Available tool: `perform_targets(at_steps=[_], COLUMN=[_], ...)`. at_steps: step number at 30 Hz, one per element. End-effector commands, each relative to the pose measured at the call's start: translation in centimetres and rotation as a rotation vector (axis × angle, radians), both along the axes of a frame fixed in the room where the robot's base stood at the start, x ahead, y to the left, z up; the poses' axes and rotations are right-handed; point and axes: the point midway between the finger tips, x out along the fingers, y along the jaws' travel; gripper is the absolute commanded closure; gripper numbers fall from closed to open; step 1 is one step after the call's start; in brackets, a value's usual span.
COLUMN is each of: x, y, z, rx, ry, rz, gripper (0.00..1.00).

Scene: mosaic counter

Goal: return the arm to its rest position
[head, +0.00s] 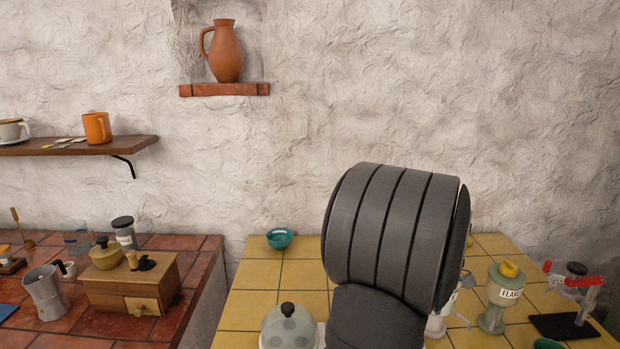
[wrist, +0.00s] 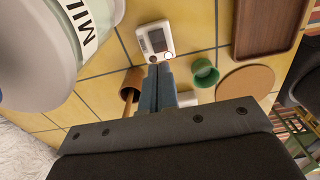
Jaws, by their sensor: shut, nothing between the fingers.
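My gripper (wrist: 160,84) shows in the wrist view, with its two blue-grey fingers together and nothing between them. It is above the yellow tiled counter (wrist: 98,60), with the fingertips appearing just below a small white device with a screen (wrist: 156,40) in the picture. In the head view my dark grey arm fills the middle right, and the gripper is hidden there.
A large jar marked "MIL" (wrist: 70,30) is close at upper left in the wrist view. A green cup (wrist: 205,72), cork disc (wrist: 245,84) and wooden tray (wrist: 262,25) lie right. In the head view, a glass dome (head: 289,328), teal bowl (head: 279,238) and flakes dispenser (head: 499,295) flank my arm.

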Motion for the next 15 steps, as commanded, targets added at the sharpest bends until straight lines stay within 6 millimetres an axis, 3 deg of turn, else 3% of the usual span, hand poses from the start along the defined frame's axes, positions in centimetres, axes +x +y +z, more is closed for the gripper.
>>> perform_targets(at_steps=[6,15], x=[0.0,-0.01], y=[0.0,0.01], z=[1.32,1.37], rx=[-0.001,0.0], ry=[-0.001,0.0], rz=[0.0,0.0], gripper=[1.0,1.0])
